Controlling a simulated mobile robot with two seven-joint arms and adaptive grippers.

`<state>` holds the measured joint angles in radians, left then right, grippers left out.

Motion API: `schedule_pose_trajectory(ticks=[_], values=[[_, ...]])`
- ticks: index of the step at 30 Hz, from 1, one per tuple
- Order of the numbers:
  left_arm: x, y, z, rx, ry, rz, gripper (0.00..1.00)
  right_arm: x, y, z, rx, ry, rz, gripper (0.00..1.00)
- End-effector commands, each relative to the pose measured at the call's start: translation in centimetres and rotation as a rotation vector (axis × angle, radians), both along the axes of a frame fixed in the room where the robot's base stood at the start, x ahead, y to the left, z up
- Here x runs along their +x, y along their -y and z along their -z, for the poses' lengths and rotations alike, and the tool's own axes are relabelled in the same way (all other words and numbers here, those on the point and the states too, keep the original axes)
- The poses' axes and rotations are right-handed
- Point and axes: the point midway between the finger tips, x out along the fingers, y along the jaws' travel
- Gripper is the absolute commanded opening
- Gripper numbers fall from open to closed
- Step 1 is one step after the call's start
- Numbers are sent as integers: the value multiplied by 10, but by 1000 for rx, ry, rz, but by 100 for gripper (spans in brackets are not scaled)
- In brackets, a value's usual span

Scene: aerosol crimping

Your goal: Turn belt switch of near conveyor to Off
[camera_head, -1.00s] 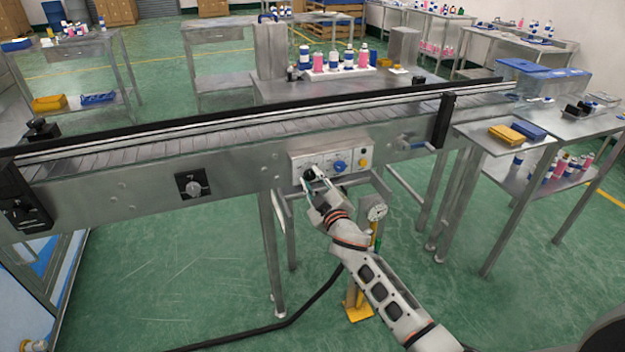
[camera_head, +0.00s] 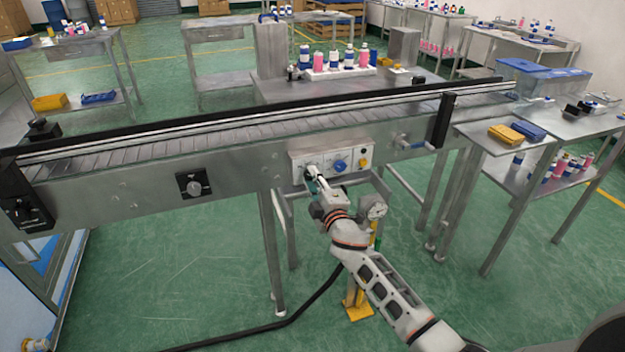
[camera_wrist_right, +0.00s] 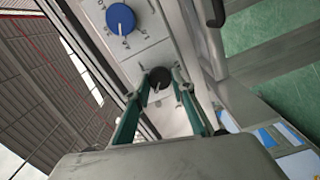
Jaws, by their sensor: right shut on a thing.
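The near conveyor (camera_head: 130,187) runs across the head view. A pale control panel (camera_head: 345,175) on its front side carries a black knob (camera_head: 309,170), a blue knob (camera_head: 340,166) and a yellow button (camera_head: 362,162). My right gripper (camera_head: 313,174) reaches up to the panel's left end and is shut on the black knob. In the right wrist view, its green-edged fingers sit on either side of the black knob (camera_wrist_right: 159,77), and the blue knob (camera_wrist_right: 121,18) is above. The black knob's setting label cannot be read. My left gripper is not in view.
A separate dark knob plate (camera_head: 193,186) is further left on the conveyor side. A round gauge on a yellow stand (camera_head: 373,207) is close to my right wrist. A side table (camera_head: 490,146) stands at the right. Green floor in front is mostly free.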

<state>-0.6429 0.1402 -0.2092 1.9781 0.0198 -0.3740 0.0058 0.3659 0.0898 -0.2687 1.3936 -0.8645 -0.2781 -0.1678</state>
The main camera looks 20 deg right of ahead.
Motion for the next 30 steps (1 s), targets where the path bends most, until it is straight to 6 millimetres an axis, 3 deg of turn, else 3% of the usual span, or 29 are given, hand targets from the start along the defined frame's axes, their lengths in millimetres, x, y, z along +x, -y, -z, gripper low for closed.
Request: schedule_pose_trajectory(ticks=[13, 14, 15, 26, 30], values=[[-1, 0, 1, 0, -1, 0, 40, 0, 0, 0, -12, 1, -1, 3], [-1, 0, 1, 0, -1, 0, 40, 0, 0, 0, -12, 1, -1, 32], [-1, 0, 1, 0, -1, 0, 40, 0, 0, 0, -12, 0, 0, 41], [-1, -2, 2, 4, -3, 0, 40, -1, 0, 0, -10, 0, 0, 41], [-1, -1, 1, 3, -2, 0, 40, -11, 1, 1, -11, 0, 0, 41]])
